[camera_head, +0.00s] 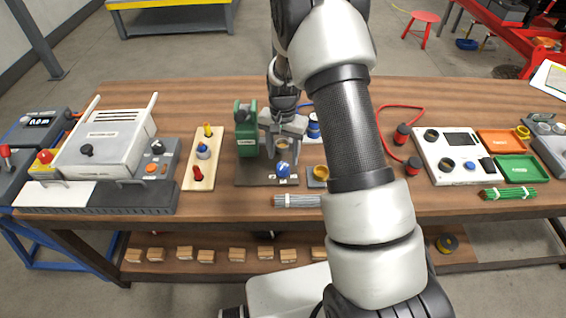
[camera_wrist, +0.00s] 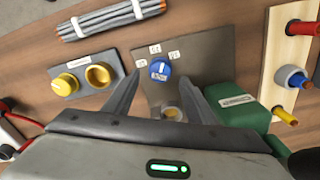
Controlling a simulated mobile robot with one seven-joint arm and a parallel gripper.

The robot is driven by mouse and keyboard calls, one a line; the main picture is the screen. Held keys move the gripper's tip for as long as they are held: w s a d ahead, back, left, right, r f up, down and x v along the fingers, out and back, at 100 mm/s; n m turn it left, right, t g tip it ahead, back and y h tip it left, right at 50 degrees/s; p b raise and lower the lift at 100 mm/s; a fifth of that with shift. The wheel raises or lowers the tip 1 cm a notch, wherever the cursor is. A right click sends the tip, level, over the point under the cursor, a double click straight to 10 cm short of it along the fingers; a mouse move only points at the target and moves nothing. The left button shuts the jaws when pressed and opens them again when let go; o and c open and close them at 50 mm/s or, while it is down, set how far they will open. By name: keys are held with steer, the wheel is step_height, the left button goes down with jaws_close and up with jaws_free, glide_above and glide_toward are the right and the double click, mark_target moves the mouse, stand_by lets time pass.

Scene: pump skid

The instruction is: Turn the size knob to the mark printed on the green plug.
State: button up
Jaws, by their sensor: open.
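The blue size knob (camera_head: 283,170) sits on a dark base plate (camera_head: 252,176) in front of a green machine body (camera_head: 246,138). In the wrist view the knob (camera_wrist: 160,70) has a white marking on its top and small white labels around it, too small to read. My gripper (camera_head: 283,148) is over the plate, behind the knob. In the wrist view its open fingers (camera_wrist: 160,88) are spread with nothing between them, and the knob lies just beyond, apart from them. I cannot make out a green plug in either view.
A wooden board (camera_head: 204,148) with red, blue-grey and yellow parts stands left of the plate. A yellow knob (camera_wrist: 65,84) on a small grey box and a grey rod bundle (camera_wrist: 108,18) lie close by. A white panel (camera_head: 430,165) and trays stand right.

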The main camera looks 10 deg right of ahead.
mark_target(283, 166)
steer(key=shift+f, duration=2.25)
steer(key=shift+c, duration=0.2)
steer(key=c, duration=1)
